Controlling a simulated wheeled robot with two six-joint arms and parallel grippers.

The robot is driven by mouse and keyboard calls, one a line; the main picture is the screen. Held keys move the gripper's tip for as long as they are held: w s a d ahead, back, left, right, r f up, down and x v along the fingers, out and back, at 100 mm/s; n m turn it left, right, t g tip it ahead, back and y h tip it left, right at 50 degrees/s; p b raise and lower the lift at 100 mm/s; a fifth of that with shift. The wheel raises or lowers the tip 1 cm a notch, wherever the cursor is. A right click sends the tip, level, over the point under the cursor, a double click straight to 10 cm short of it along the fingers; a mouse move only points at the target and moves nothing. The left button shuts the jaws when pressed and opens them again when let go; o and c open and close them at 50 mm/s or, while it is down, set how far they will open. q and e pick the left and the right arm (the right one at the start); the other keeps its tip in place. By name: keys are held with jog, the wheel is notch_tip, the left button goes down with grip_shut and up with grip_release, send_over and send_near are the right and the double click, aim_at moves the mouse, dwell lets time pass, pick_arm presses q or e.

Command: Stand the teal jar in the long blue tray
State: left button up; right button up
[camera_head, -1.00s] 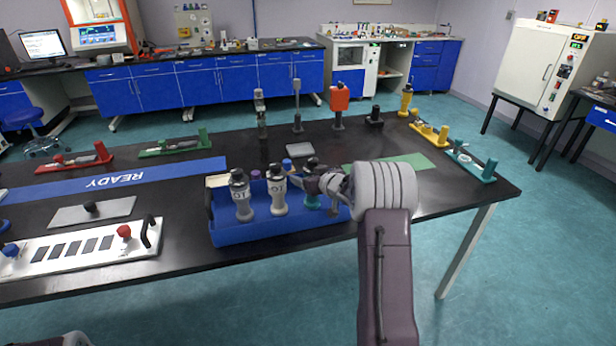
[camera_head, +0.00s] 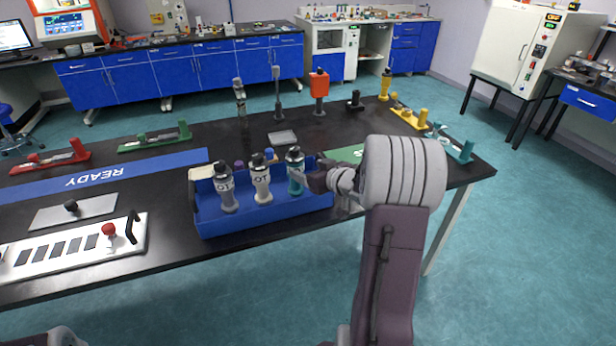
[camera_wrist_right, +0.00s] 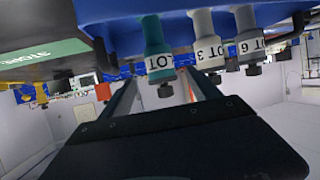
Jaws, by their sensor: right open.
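The teal jar (camera_head: 295,174) with a dark cap stands upright in the right part of the long blue tray (camera_head: 262,220), beside two grey jars. My right gripper (camera_head: 318,181) is open, just right of the teal jar. In the right wrist view, which looks upside down, the teal jar (camera_wrist_right: 156,58) hangs labelled "LOT" between and beyond the spread fingers of the right gripper (camera_wrist_right: 162,88). I cannot tell whether a finger touches it. My left gripper is out of view.
The left grey jar (camera_head: 226,188) and right grey jar (camera_head: 261,180) share the tray. Small purple and blue caps show behind them. A green mat (camera_head: 345,154) lies behind my right wrist. A white panel with a red knob (camera_head: 108,229) sits left of the tray.

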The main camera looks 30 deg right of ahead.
jog(key=s+a+f+g, duration=0.6)
jog(key=s+a, duration=0.4)
jog(key=s, duration=0.1)
jog(key=s+a+f+g, duration=0.6)
jog(key=s+a, duration=0.4)
jog(key=s, duration=0.2)
jog(key=shift+a+f, duration=0.4)
jog(key=shift+f, duration=0.2)
notch_tip(320, 180, up, 10)
jog(key=p, duration=1)
jog(key=shift+r, duration=0.2)
